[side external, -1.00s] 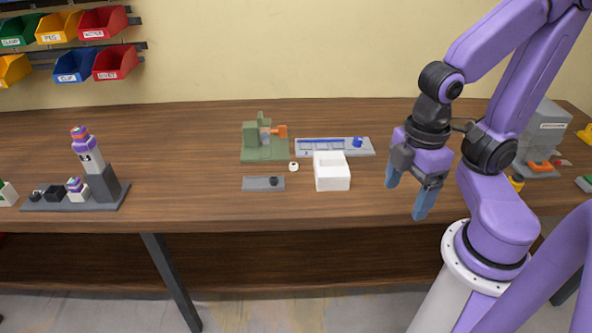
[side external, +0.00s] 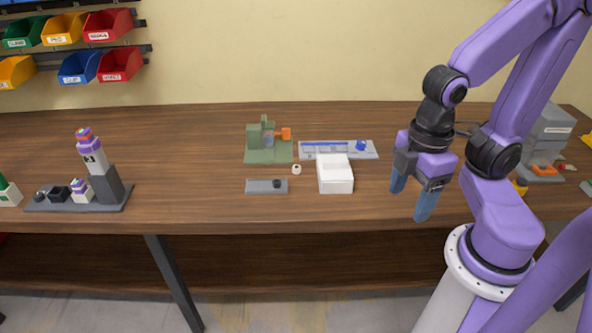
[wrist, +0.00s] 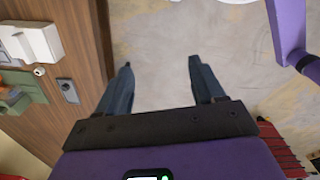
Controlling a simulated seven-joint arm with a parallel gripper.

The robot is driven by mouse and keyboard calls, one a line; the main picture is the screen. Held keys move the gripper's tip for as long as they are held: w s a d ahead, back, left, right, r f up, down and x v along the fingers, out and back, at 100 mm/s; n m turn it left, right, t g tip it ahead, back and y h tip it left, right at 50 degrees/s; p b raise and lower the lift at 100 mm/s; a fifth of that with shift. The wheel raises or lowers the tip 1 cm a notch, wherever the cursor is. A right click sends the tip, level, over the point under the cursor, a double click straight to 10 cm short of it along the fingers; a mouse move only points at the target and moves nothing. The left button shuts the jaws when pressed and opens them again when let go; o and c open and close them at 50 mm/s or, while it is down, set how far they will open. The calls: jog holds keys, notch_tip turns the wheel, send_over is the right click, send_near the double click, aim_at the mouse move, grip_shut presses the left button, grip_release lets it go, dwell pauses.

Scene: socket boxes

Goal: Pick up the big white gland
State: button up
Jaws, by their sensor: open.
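A small white ring-like piece with a dark centre (side external: 296,169), which looks like the white gland, sits on the wooden table between the green fixture and the grey plate. It also shows as a small white spot in the wrist view (wrist: 39,71). My gripper (side external: 411,203) is open and empty, pointing down near the table's front edge, well to the right of the white piece. In the wrist view my gripper (wrist: 160,66) has its two fingers wide apart with only floor between them.
A white box (side external: 335,187) stands between the gland and my gripper. A grey plate with a dark piece (side external: 258,187) lies in front of the gland. A green fixture (side external: 268,155) and a grey-blue tray (side external: 370,155) stand behind.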

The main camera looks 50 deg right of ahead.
jog(key=shift+w, duration=0.1)
jog(key=shift+c, duration=0.3)
jog(key=w+a+n+t+h, duration=0.1)
jog(key=w+a+n+h, duration=0.2)
jog(key=w, duration=1.9)
jog(key=n+h, duration=0.2)
jog(key=n, duration=0.3)
send_over(296, 167)
jog(key=a, duration=0.3)
jog(key=f, duration=1.7)
jog(key=shift+s+d, duration=0.15)
jog(key=shift+s, duration=0.05)
jog(key=shift+s+x, duration=0.15)
jog(key=shift+x, duration=1.15)
jog(key=shift+s+x, duration=0.1)
jog(key=shift+x, duration=1.25)
grip_shut()
